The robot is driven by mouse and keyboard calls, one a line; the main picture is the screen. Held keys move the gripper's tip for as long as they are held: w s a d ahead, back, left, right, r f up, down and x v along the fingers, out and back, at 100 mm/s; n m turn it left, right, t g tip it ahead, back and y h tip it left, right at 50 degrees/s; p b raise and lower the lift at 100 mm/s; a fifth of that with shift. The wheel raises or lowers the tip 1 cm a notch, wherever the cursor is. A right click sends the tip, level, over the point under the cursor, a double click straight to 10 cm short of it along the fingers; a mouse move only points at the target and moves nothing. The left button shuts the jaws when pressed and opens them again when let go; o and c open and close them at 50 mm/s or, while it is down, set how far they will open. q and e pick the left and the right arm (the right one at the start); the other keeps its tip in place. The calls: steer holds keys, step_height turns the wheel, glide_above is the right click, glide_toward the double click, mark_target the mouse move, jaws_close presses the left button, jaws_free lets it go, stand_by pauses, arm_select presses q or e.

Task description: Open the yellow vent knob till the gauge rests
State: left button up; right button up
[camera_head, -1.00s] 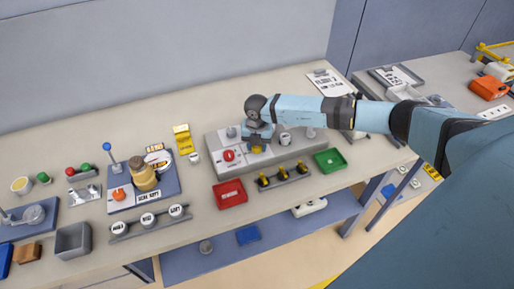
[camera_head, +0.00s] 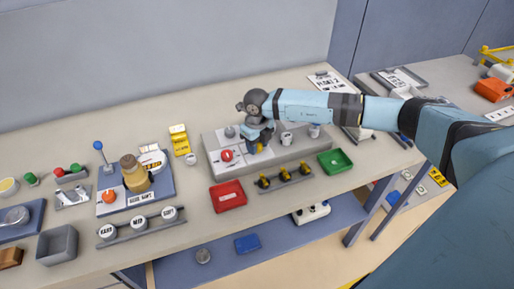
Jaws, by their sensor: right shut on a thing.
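My right gripper (camera_head: 258,144) reaches down onto the grey panel block (camera_head: 310,152) at the middle of the bench. It is shut on the yellow vent knob (camera_head: 259,148), which is mostly hidden by the jaws. Only a small bit of yellow shows below them. A red knob (camera_head: 227,155) sits on a white plate just left of the gripper. Small round white-topped fittings (camera_head: 287,138) stand on the block to the right. I cannot tell which is the gauge, and no needle can be read. My left gripper is not in view.
A red tray (camera_head: 228,196), a rack of yellow-and-black pieces (camera_head: 285,179) and a green tray (camera_head: 332,161) lie in front of the block. A blue station with a tan jar (camera_head: 135,175) stands left. A rail of labelled white discs (camera_head: 139,222) lies at the front.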

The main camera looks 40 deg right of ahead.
steer(key=shift+n+b, duration=0.4)
steer(key=shift+n, duration=0.3)
steer(key=shift+r, duration=0.1)
steer(key=o, duration=0.9)
step_height(320, 180, up, 14)
steer(key=shift+f+b, duration=0.1)
steer(key=shift+b, duration=0.7)
